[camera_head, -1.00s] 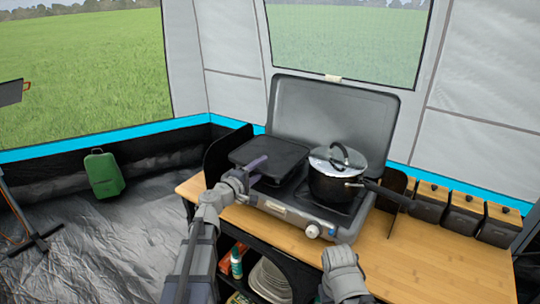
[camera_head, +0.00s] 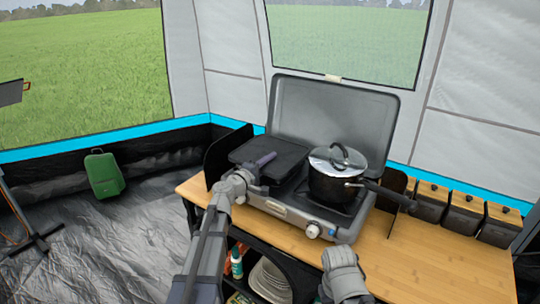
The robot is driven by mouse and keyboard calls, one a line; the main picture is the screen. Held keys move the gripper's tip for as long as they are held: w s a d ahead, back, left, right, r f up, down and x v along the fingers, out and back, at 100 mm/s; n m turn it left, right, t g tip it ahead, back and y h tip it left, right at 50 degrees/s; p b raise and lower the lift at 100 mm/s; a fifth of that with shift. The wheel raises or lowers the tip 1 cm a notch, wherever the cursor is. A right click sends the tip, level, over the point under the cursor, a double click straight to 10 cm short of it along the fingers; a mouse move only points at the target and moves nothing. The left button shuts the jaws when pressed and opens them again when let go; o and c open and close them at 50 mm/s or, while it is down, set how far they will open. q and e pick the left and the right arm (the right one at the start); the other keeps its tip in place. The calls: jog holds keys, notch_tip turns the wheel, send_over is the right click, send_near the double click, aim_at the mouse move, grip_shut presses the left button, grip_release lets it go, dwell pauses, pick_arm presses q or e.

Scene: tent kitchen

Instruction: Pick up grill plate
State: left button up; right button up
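The grill plate (camera_head: 263,150) is a dark, flat, ridged square plate. It lies level on the left side of the grey camping stove (camera_head: 285,206). My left gripper (camera_head: 264,174) is at the plate's front edge, with its fingers apart and pointing away from me. One finger overlaps the plate's front part in the view. I cannot tell whether it touches the plate. My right arm shows at the lower middle, in front of the table; its fingers are not visible.
A lidded pot (camera_head: 333,177) stands on the right burner, its handle pointing right. The stove's raised lid (camera_head: 335,115) is behind. Black containers with wooden lids (camera_head: 462,218) line the back right. The wooden tabletop (camera_head: 430,262) is clear at front right.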

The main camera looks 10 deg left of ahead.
pick_arm(q)
jog(key=shift+s, duration=0.1)
grip_shut()
dwell(0.8)
jog(key=shift+r, duration=0.1)
jog(key=shift+r+p, duration=0.5)
jog(key=shift+p, duration=0.15)
notch_tip(320, 180, up, 9)
jog(key=p, duration=0.8)
jog(key=shift+f+p, duration=0.1)
jog(key=shift+p, duration=0.3)
